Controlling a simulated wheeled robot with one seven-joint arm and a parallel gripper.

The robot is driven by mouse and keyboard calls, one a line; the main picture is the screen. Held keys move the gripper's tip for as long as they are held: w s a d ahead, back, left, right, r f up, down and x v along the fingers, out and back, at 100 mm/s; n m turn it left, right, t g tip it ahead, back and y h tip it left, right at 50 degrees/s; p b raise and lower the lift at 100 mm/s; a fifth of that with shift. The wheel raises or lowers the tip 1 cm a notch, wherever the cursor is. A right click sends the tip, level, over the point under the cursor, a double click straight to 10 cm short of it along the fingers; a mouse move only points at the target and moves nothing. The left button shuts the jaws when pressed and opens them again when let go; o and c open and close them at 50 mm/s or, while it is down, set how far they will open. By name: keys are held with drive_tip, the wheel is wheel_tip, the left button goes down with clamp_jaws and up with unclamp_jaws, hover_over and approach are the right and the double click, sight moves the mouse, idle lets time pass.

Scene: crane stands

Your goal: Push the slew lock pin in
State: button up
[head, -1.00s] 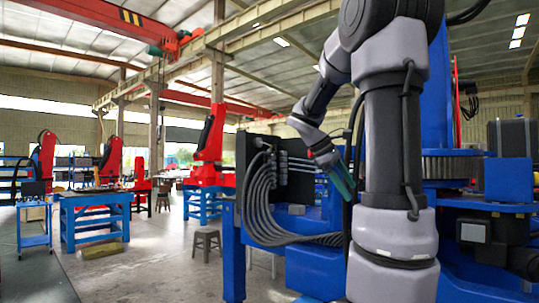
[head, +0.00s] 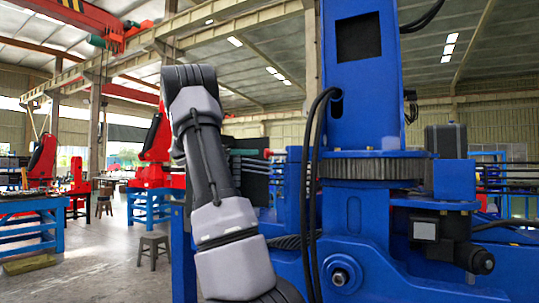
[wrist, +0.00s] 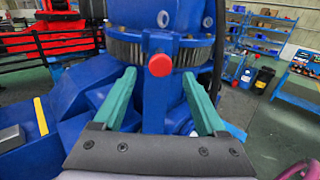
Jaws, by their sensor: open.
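The slew lock pin shows as a round red knob (wrist: 160,65) on a blue upright bracket (wrist: 158,98), just below the toothed slew ring, in the wrist view. How far the pin sticks out cannot be told. My gripper (wrist: 158,88) is open, with its two green fingers apart on either side of the bracket. The red knob lies ahead, centred between the fingers, with nothing held. In the head view my gripper (head: 250,153) shows only as a bit of green beside my arm, left of the slew ring (head: 370,168).
The blue crane column (head: 358,75) rises above the ring. Black hoses (head: 310,190) hang in front of the blue base. A motor block (head: 447,148) stands right of the ring. Floor with a stool (head: 153,248) is open at the left.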

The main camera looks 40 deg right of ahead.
sight(270, 153)
drive_tip(key=x, duration=0.9)
drive_tip(key=shift+s+d, duration=0.2)
drive_tip(key=shift+d, duration=0.15)
clamp_jaws()
drive_tip(key=shift+f, duration=0.1)
idle(0.8)
